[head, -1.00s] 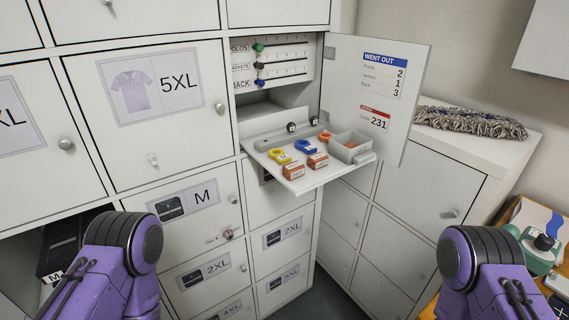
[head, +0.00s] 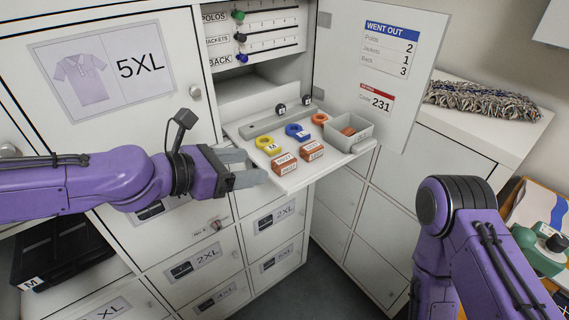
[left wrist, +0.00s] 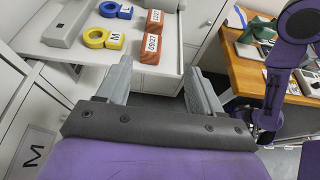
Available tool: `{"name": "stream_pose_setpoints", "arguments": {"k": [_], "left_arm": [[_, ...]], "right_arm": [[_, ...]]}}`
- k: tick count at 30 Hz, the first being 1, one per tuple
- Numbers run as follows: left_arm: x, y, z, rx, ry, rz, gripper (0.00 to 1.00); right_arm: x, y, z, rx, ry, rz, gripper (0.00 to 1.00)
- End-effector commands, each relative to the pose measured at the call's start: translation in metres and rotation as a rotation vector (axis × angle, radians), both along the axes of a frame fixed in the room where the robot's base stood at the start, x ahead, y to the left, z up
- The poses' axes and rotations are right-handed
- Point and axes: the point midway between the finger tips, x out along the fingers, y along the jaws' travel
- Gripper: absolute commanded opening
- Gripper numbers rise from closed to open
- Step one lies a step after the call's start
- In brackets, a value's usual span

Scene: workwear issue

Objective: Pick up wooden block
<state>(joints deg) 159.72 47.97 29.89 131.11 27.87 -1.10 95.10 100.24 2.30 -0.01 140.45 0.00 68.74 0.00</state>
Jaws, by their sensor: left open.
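Two red-brown wooden blocks with white labels lie on the fold-down shelf (head: 297,181). The nearer block (head: 285,163) is at the shelf's front, and the other block (head: 312,150) is just right of it. In the left wrist view, the nearer block (left wrist: 152,48) reads 09:27 and the other block (left wrist: 154,22) is beyond it. My left gripper (head: 252,167) is open and empty at the shelf's left front edge, left of the nearer block. In the left wrist view its fingers (left wrist: 157,70) stand apart, with the nearer block beyond the gap. My right gripper is out of view.
The shelf also holds a yellow ring (head: 267,146) marked M, a blue ring (head: 297,131), an orange ring (head: 319,118) and a grey bin (head: 348,132). The open door (head: 385,75) stands at the shelf's right. Closed lockers surround it.

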Motion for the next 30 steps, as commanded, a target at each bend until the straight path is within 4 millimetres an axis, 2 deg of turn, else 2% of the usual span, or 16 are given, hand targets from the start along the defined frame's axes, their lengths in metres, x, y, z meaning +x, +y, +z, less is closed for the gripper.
{"name": "stream_pose_setpoints", "arguments": {"k": [3,9,19,27,28,30], "left_arm": [[0.012,-0.014,-0.013,-0.003,0.011,0.001,0.66],[0.027,-0.033,-0.021,0.0,0.006,0.001,0.66],[0.053,-0.067,-0.039,0.002,0.007,0.002,0.66],[0.057,-0.073,-0.042,0.001,0.004,0.001,0.66],[0.057,-0.073,-0.042,0.001,0.004,0.002,0.63],[0.057,-0.072,-0.042,0.001,0.004,0.002,0.4]], "right_arm": [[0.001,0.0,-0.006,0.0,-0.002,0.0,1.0],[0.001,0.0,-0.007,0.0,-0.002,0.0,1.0],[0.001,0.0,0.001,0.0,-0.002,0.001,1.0],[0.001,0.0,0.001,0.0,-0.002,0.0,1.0],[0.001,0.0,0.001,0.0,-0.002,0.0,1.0],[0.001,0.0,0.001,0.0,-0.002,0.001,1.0]]}}
